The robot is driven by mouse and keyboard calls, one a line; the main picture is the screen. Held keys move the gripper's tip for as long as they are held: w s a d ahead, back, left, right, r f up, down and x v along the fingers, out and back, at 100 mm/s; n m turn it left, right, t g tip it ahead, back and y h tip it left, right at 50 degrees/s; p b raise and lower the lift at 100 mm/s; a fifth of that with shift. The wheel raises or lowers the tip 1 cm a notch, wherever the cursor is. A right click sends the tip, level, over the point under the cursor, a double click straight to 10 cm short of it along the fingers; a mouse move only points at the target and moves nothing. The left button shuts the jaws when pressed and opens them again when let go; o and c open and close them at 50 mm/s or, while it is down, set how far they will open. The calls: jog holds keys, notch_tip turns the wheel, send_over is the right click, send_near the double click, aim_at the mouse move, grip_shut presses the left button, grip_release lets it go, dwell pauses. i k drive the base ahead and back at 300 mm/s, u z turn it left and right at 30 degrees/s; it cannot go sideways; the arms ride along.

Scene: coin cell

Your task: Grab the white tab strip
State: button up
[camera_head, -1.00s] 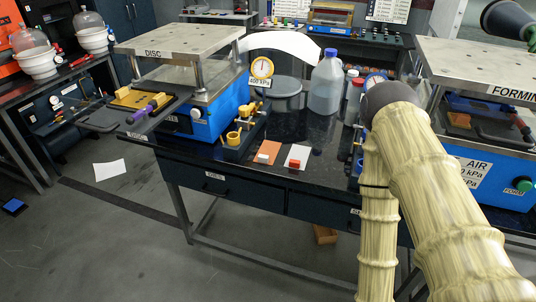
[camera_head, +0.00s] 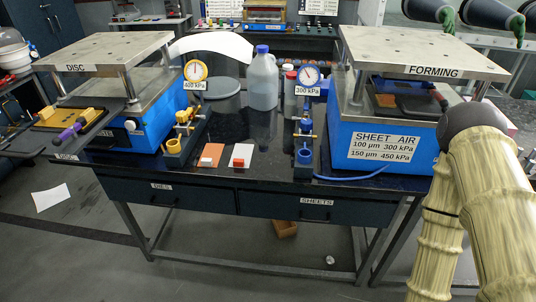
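A small flat white piece (camera_head: 241,151) lies on the dark bench top near its front edge, with a small red block (camera_head: 239,163) at its near end. It looks like the white tab strip, though its details are too small to be sure. An orange-brown flat piece (camera_head: 212,151) with a pale block lies just left of it. My arm, in a pale ribbed sleeve, stands at the right of the picture, well apart from these pieces. My gripper is not in view.
The bench (camera_head: 262,172) has a blue DISC press (camera_head: 155,115) at left and a blue FORMING press (camera_head: 385,140) at right. A dial stand (camera_head: 304,135) and a grey bottle (camera_head: 263,80) stand between them. Bench top around the flat pieces is mostly clear. White paper (camera_head: 50,197) lies on the floor.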

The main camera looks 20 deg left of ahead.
aim_at(210, 156)
jog(key=z, duration=1.7)
jog(key=k, duration=0.8)
jog(key=u, duration=2.45)
jog(key=i, duration=0.2)
